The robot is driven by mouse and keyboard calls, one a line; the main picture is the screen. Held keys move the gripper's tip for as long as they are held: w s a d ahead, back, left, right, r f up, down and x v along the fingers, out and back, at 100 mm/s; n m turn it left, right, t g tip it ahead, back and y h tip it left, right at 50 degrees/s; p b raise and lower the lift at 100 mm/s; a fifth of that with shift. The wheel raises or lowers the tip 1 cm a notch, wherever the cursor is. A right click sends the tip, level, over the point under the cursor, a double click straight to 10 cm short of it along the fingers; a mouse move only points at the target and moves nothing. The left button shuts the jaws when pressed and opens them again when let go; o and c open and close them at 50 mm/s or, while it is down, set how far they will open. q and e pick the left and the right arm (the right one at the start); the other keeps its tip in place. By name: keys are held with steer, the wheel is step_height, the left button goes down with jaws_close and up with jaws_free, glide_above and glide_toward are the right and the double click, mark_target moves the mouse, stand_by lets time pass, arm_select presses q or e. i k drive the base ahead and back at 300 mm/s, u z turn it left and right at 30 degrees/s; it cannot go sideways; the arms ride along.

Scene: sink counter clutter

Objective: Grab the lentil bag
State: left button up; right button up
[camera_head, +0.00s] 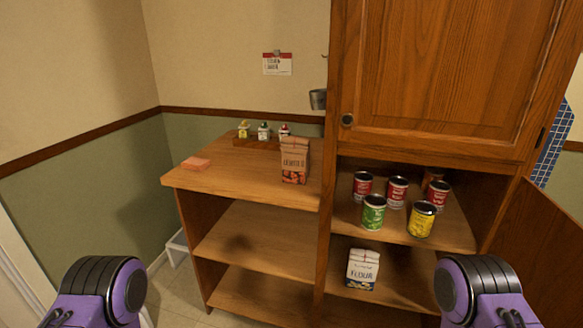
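A brown paper bag with dark lettering that seems to read lentils (294,160) stands upright on the wooden counter top (235,182), close to its right end beside the tall cabinet. Its lower front shows a reddish-brown picture. Purple and black parts of my two arms show at the bottom left and bottom right corners, well in front of the counter and apart from the bag. Neither gripper is in view, so whether they are open or shut is hidden.
Small bottles (264,131) stand at the back; a pinkish block (196,163) lies at the left. The cabinet (440,70) bounds the right, its lower door (540,250) open, with several cans (421,219) and a flour bag (362,268) inside. The counter's front middle is clear.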

mark_target(295, 151)
steer(key=u, duration=1.9)
steer(key=i, duration=1.4)
steer(key=z, duration=3.3)
